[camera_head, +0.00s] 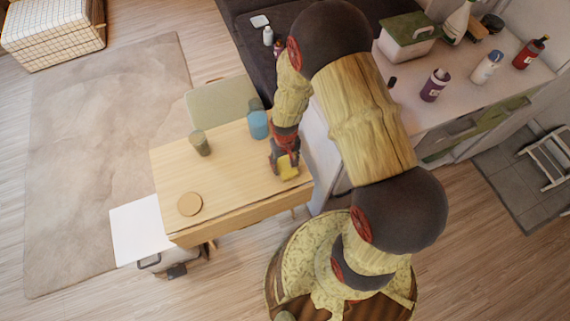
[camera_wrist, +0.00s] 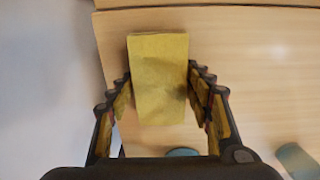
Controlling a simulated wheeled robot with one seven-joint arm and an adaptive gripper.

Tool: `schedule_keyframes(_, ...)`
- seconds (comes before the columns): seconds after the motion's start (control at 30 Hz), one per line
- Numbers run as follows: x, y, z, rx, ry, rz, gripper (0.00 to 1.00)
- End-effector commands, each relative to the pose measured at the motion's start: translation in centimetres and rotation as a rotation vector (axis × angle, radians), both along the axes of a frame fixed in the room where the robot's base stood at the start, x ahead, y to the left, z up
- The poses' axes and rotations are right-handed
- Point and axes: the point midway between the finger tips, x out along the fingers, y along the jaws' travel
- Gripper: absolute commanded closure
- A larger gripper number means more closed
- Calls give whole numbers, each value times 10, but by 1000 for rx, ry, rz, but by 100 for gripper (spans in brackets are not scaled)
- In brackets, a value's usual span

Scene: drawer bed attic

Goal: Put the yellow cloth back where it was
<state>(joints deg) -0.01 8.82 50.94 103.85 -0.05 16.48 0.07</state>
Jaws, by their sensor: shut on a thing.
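The yellow cloth (camera_wrist: 158,75) looks like a flat, folded rectangle in the wrist view. It lies between the two fingers of my gripper (camera_wrist: 165,100), which is shut on it. In the head view the yellow cloth (camera_head: 288,168) shows at the right end of the wooden table (camera_head: 225,185), partly covered by my gripper (camera_head: 284,160). The gripper points down at that end of the table. I cannot tell whether the cloth touches the tabletop or is held just above it.
A blue cup (camera_head: 258,125) stands near the table's back edge, close to my arm. A greenish glass (camera_head: 200,143) and a round wooden disc (camera_head: 190,204) are farther left. The table's middle is clear. A counter (camera_head: 405,100) with several bottles stands to the right.

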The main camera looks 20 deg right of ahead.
Motion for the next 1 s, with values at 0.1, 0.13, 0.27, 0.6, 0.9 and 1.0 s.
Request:
schedule_keyframes(0.1, 1, 0, 2, 0, -1, 0, 77)
schedule_keyframes(0.13, 1, 0, 2, 0, -1, 0, 77)
schedule_keyframes(0.27, 0, 0, -2, 0, -1, 0, 77)
schedule_keyframes(0.6, 0, 0, -1, 0, -1, 0, 31)
schedule_keyframes(0.9, 0, 0, 0, 0, -1, 0, 31)
schedule_keyframes(1.0, 1, 0, 6, 0, -2, 0, 31)
